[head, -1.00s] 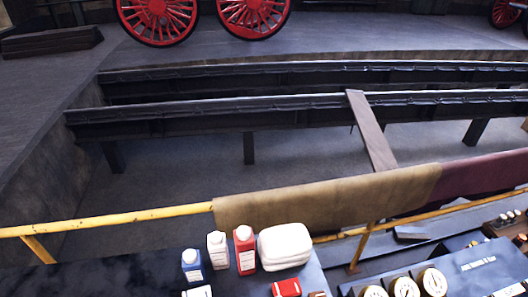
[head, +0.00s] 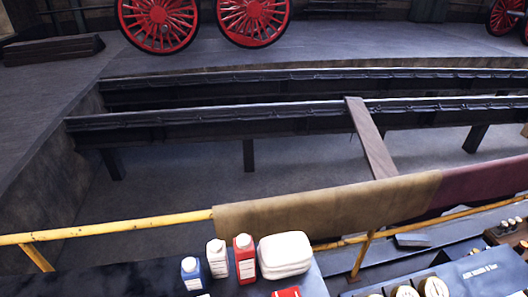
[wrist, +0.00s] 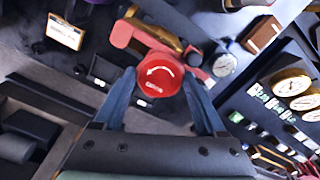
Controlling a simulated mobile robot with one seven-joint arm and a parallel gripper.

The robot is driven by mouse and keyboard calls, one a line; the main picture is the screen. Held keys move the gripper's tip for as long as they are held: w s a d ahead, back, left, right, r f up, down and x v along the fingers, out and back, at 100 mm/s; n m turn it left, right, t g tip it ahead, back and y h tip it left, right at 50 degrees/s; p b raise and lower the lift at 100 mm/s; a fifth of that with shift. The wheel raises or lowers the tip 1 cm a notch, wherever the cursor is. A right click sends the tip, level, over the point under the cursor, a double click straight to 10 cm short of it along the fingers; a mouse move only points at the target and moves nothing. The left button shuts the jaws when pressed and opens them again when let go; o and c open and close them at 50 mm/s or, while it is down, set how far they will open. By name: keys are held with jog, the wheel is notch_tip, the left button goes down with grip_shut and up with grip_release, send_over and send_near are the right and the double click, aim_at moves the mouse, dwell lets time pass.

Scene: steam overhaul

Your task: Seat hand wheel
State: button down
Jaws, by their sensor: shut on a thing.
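The red hand wheel (wrist: 158,79) shows in the wrist view as a round red disc with a white curved arrow on its face. My gripper (wrist: 158,84) is shut on it, with one dark blue finger on each side. Beyond the wheel lies a red fitting with a brass-coloured part (wrist: 150,38). The wheel overlaps this fitting in the picture, and I cannot tell whether they touch. Any stem or seat under the wheel is hidden. Neither my gripper nor the wheel shows in the head view.
Round gauges (wrist: 292,86) stand at the right of the wrist view, with another gauge (wrist: 223,65) close to the fitting. In the head view, bottles (head: 245,258) and a white folded bundle (head: 285,255) stand on the dark bench. A yellow rail (head: 110,229) runs behind it.

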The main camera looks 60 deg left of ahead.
jog(key=shift+f, duration=0.3)
jog(key=shift+f, duration=0.4)
jog(key=shift+f, duration=0.2)
dwell(0.7)
grip_release()
jog(key=shift+r, duration=3.3)
